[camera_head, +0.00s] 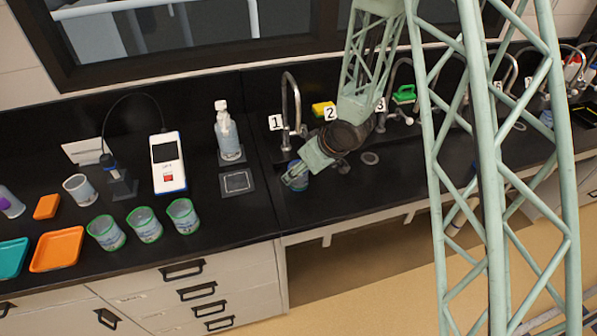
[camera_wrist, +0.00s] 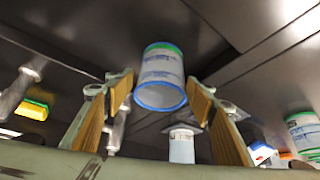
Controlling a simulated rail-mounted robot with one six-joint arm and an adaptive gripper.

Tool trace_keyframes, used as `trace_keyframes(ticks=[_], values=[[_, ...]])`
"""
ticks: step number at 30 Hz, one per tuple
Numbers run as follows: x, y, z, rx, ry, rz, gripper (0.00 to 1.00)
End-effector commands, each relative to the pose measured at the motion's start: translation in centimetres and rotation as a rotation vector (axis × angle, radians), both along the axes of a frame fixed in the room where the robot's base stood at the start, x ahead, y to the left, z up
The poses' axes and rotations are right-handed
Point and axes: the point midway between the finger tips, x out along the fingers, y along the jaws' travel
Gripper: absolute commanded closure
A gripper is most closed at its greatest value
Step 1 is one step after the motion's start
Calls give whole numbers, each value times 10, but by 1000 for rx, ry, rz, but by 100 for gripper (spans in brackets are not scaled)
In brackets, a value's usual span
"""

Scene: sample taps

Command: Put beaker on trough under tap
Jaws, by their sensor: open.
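A beaker (camera_head: 298,182) with bluish contents stands in the black trough (camera_head: 335,190) below the tap labelled 1 (camera_head: 292,105). My gripper (camera_head: 304,166) is down at this beaker and partly hides it in the head view. In the wrist view the beaker (camera_wrist: 162,72) sits in line with the gap between the fingertips of my gripper (camera_wrist: 160,88), with space on both sides. The jaws are open and hold nothing. Whether the fingertips reach past the beaker's near side is hard to tell.
Three green-rimmed beakers (camera_head: 145,225) stand on the counter at left, near an orange tray (camera_head: 57,249) and a white meter (camera_head: 168,162). A pump bottle (camera_head: 228,132) stands left of tap 1. More taps line the trough rightward.

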Motion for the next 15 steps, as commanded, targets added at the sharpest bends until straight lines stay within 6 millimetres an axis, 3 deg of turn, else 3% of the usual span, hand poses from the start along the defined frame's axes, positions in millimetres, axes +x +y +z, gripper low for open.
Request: trace_keyframes(ticks=[15], values=[[-16,-17,39,0,-3,-1,50]])
